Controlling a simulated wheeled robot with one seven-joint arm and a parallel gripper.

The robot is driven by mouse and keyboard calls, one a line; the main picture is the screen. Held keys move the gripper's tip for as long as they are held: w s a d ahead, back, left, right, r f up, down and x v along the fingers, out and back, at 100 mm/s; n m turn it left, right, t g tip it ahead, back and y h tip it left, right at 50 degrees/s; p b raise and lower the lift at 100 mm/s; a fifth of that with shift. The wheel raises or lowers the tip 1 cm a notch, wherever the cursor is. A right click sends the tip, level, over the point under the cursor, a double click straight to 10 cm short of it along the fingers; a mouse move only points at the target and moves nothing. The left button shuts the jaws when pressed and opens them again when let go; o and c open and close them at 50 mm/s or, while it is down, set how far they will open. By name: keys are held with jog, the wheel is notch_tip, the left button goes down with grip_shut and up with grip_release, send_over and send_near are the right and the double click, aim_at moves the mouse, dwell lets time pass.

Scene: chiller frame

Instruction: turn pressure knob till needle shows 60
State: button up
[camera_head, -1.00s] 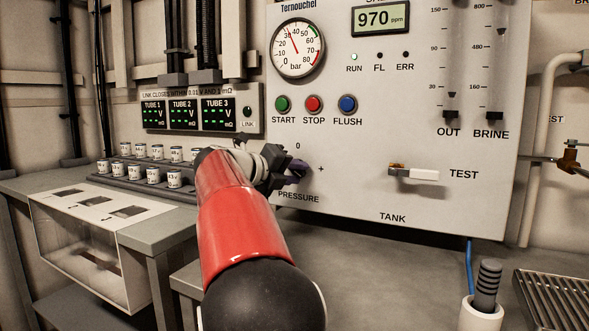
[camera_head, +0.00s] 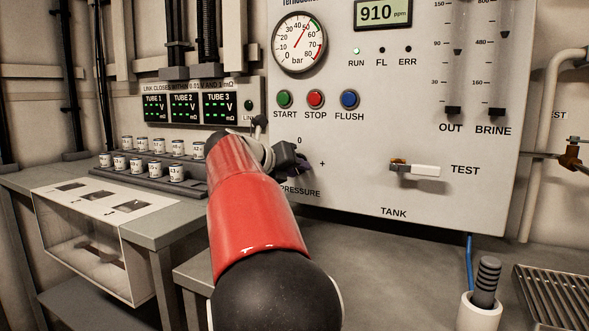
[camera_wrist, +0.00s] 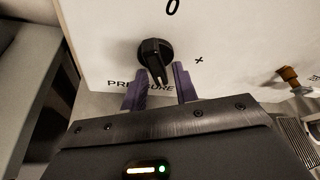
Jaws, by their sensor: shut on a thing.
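The black pressure knob (camera_wrist: 154,52) sits on the white panel above the word PRESSURE in the wrist view. My gripper (camera_wrist: 160,78) has its two purple fingers on either side of the knob's bar and is shut on it. The round pressure gauge (camera_head: 299,42) is at the panel's upper left. Its red needle points up and slightly right, at about 50 bar, short of 60.
START (camera_head: 284,98), STOP (camera_head: 315,98) and FLUSH (camera_head: 349,99) buttons are above the knob. A white TEST handle (camera_head: 425,171) is to the right. The ppm display (camera_head: 382,13) reads 910. A rack of small cans (camera_head: 150,165) stands left of my arm.

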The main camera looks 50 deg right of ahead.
jog(key=shift+r, duration=0.2)
jog(key=o, duration=0.7)
jog(key=shift+w+f, duration=0.1)
jog(key=shift+c, duration=0.2)
jog(key=v, duration=0.7)
jog(key=shift+a, duration=0.4)
jog(key=shift+r, duration=0.2)
